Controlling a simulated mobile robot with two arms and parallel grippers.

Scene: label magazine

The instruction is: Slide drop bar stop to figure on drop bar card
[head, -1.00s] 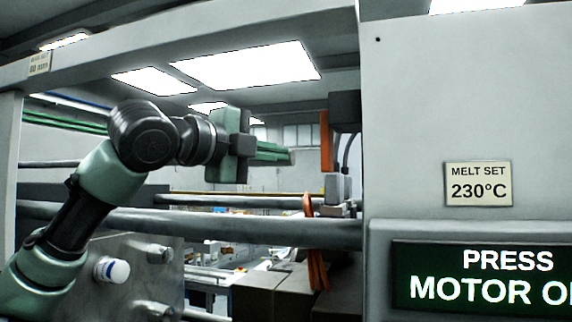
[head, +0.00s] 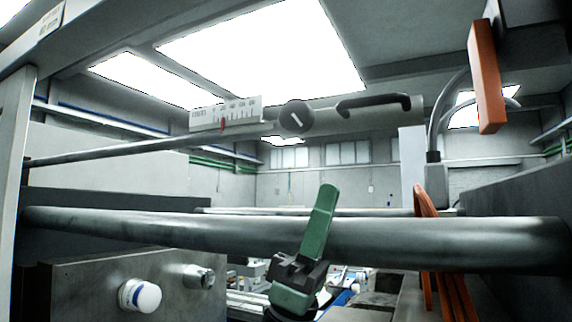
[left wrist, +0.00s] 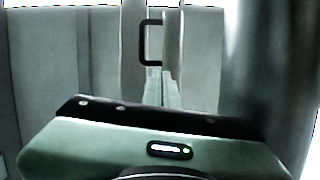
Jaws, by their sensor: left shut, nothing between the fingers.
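The drop bar (head: 120,150) runs across the upper part of the head view. A white scale (head: 243,112) stands on it with a red pointer (head: 223,125). To the right are a round dark knob (head: 296,117) with a pale line and a black handle (head: 375,102); which part is the stop I cannot tell for sure. A small card (head: 52,18) at the top left is too slanted to read. My left gripper (head: 330,188) is shut and empty, pointing up, below and apart from the knob. Its green fingers show in the left wrist view (left wrist: 164,90). My right gripper is out of view.
A thick steel rod (head: 130,228) crosses behind my left gripper. A steel plate (head: 80,290) with a white-capped knob (head: 140,296) is at the lower left. Orange parts (head: 486,75) and hoses are at the right. The space between knob and fingertips looks clear.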

